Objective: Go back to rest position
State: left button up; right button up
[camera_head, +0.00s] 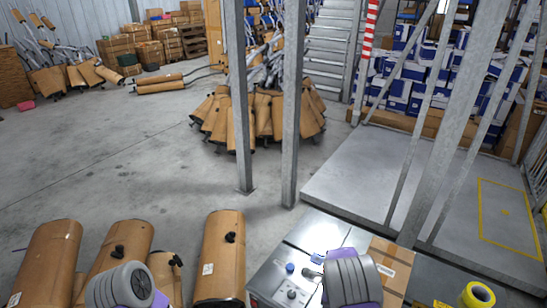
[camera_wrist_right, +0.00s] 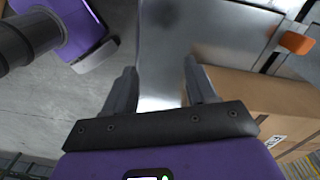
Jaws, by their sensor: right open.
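My right gripper (camera_wrist_right: 162,82) shows in the right wrist view with its two dark fingers apart and nothing between them. Beyond the fingers is a grey metal surface (camera_wrist_right: 165,55), and a cardboard box (camera_wrist_right: 245,95) lies to the right. In the head view, a purple and grey part of my left arm (camera_head: 120,287) shows at the bottom left, and a like part of my right arm (camera_head: 350,280) at the bottom centre-right. My left gripper is out of view. Brown mufflers (camera_head: 222,258) stand at the bottom left, beside and behind my left arm part.
A metal control box (camera_head: 270,275) with knobs is left of my right arm; a cardboard box (camera_head: 392,262) is right of it. Yellow tape (camera_head: 478,294) lies at bottom right. Steel posts (camera_head: 291,120) rise ahead, near a muffler pile (camera_head: 265,115).

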jog(key=s+f, duration=0.1)
jog(key=s+f+n, duration=0.1)
jog(key=f, duration=0.1)
jog(key=s+d+f+n+b, duration=0.1)
jog(key=s+f, duration=0.1)
jog(key=s+a+f+n+y+b, duration=0.1)
jog(key=s+a+f+n+b, duration=0.15)
jog(key=s+f+n, duration=0.5)
jog(key=s+a+f+n+y+b, duration=0.1)
jog(key=s+a+n+b, duration=0.1)
jog(key=s, duration=0.4)
jog(key=s+a+n+t+y+b, duration=0.1)
jog(key=s+a+n+y+b, duration=0.1)
jog(key=s+a+n, duration=0.2)
jog(key=s+n, duration=0.3)
jog(key=shift+s+a+f+b, duration=0.15)
jog(key=shift+a+f+b, duration=0.15)
jog(key=shift+a+f, duration=0.1)
jog(key=shift+f, duration=0.1)
